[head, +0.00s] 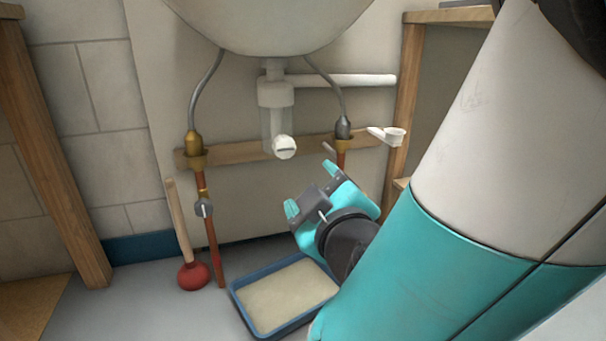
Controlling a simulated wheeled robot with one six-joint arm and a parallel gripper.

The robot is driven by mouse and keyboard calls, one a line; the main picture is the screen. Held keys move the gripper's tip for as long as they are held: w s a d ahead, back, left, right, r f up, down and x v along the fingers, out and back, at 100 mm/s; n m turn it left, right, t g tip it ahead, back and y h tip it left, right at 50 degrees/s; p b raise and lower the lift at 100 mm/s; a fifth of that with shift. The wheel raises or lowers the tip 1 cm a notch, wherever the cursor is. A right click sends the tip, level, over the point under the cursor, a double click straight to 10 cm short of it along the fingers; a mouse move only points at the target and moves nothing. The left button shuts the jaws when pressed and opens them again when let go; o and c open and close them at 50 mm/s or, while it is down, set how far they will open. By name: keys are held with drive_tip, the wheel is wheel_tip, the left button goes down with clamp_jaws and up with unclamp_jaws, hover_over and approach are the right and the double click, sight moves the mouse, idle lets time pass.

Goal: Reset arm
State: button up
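My gripper (308,187) is in front of the pipes under the sink, above the blue tray. Its two teal fingers are spread apart with nothing seen between them. My arm comes in from the right and covers much of the right side of the head view. The gripper stands apart from the white trap (277,112) under the basin and hides the lower part of the right copper pipe (341,158).
The basin (268,25) hangs above. A blue tray (237,298) and a red plunger (194,275) are on the floor. A left copper pipe (212,245) has a valve. A white fitting (390,135) is near the right wooden post (405,90).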

drive_tip(key=w+d+r+m+g+h+p, duration=0.1)
drive_tip(key=d+r+m+g+h+p, duration=0.1)
drive_tip(key=d+r+m+h+p, duration=0.25)
drive_tip(key=w+d+r+m+g+h+p, duration=0.1)
drive_tip(key=d+m+g+h+p, duration=0.15)
drive_tip(key=d+p, duration=0.45)
drive_tip(key=s+d+r+m+g+y+p, duration=0.1)
drive_tip(key=s+d+r+m+g+p, duration=0.15)
drive_tip(key=s+d+g+p, duration=0.2)
drive_tip(key=s+a+r+n+g+y+p, duration=0.2)
drive_tip(key=s+r+g+y+p, duration=0.15)
drive_tip(key=s+r+p, duration=0.55)
drive_tip(key=s+a+r+n+g+y+p, duration=0.25)
drive_tip(key=s+r+g+p, duration=0.35)
drive_tip(key=r, duration=0.5)
wheel_tip(320, 180, up, 35)
drive_tip(key=t+p, duration=0.1)
drive_tip(key=p, duration=3.4)
drive_tip(key=shift+s+d+h, duration=0.3)
drive_tip(key=shift+s+h, duration=0.05)
drive_tip(key=shift+h, duration=0.05)
drive_tip(key=shift+c, duration=0.3)
